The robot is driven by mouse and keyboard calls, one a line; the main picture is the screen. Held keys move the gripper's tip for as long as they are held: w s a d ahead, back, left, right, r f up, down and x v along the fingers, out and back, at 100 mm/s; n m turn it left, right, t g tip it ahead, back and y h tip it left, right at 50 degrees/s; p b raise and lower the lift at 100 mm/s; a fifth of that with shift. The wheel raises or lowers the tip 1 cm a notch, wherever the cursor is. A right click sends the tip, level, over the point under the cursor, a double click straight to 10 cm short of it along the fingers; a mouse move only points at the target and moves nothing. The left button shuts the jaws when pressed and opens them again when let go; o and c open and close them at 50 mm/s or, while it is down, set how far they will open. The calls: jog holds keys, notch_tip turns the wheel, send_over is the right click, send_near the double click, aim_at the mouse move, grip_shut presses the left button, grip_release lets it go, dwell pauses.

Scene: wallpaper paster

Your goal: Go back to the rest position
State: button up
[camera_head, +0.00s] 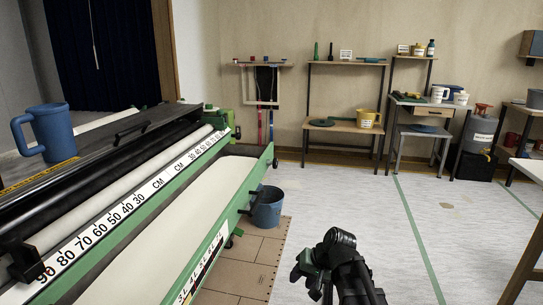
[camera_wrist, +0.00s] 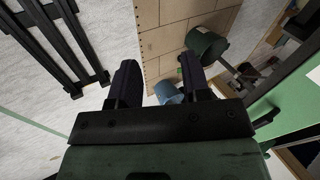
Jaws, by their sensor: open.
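My gripper (camera_wrist: 158,85) shows in the wrist view with its two dark fingers spread apart and nothing between them. In the head view my arm (camera_head: 340,265) stands at the bottom centre, over the pale floor; its fingers are too small to make out there. The gripper is to the right of the green-framed pasting machine (camera_head: 215,235) and apart from it.
A blue jug (camera_head: 50,132) stands on the machine at the left. A blue bucket (camera_head: 267,208) is on the floor beside the machine, near brown boards (camera_head: 240,270). The floor (camera_head: 380,220) between is clear.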

jog(key=s+d+g+h+p, duration=0.25)
jog(key=s+d+h, duration=0.45)
jog(key=s, duration=0.7)
notch_tip(320, 180, up, 31)
jog(key=y+p, duration=0.1)
jog(key=p, duration=2.9)
jog(key=shift+w+d+n+y, duration=0.3)
jog(key=shift+d, duration=0.1)
